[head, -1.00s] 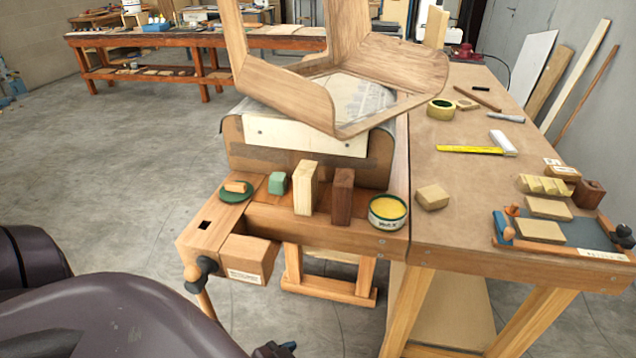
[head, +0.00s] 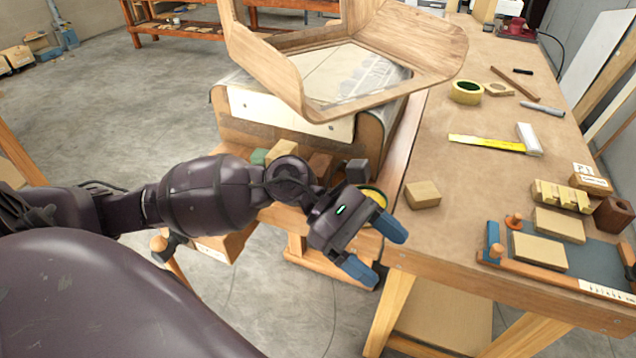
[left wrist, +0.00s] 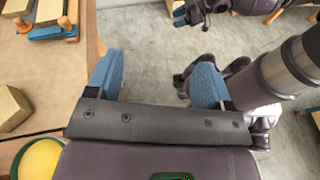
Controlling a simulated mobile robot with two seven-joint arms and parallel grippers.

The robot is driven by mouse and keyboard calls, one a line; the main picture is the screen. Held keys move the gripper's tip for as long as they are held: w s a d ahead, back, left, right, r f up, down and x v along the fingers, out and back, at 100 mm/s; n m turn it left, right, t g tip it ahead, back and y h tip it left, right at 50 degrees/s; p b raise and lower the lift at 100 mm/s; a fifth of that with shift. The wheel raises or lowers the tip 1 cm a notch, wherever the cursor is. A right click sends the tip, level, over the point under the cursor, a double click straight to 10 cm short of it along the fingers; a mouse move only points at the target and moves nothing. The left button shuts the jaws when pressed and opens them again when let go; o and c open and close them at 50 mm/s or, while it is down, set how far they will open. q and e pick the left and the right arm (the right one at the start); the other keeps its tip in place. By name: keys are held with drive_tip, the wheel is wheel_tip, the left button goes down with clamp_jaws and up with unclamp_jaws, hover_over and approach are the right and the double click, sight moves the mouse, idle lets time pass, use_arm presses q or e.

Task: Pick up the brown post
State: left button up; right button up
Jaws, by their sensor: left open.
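The brown post (head: 319,164) stands on the near end of the workbench in the head view. My left arm covers most of it, so only its upper part shows. My left gripper (head: 376,250) is open and empty, with its blue fingers spread. It is to the right of the post and nearer the camera, past the bench's front edge. In the left wrist view the open fingers (left wrist: 156,78) have bare floor between them, and the post is not seen.
A pale wood post (head: 281,150) and a green block (head: 258,156) stand left of the brown post. A yellow-topped tin (head: 373,196) is partly behind my gripper. A wood block (head: 423,195) lies on the table to the right. A large bent wood frame (head: 290,85) stands behind.

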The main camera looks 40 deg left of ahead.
use_arm(q)
drive_tip(key=w+a+m+y, duration=0.2)
drive_tip(key=a+m+y, duration=0.3)
drive_tip(key=m+y, duration=0.15)
drive_tip(key=m+t+y, duration=0.4)
drive_tip(key=m+y, duration=0.3)
drive_tip(key=y, duration=0.2)
approach(322, 164)
drive_tip(key=shift+y, duration=0.25)
drive_tip(key=x, duration=0.3)
drive_tip(key=s+x, duration=0.1)
drive_tip(key=x, duration=0.6)
drive_tip(key=shift+s+f, duration=0.2)
drive_tip(key=shift+f, duration=0.3)
drive_tip(key=c, duration=1.1)
drive_tip(key=shift+r, duration=0.15)
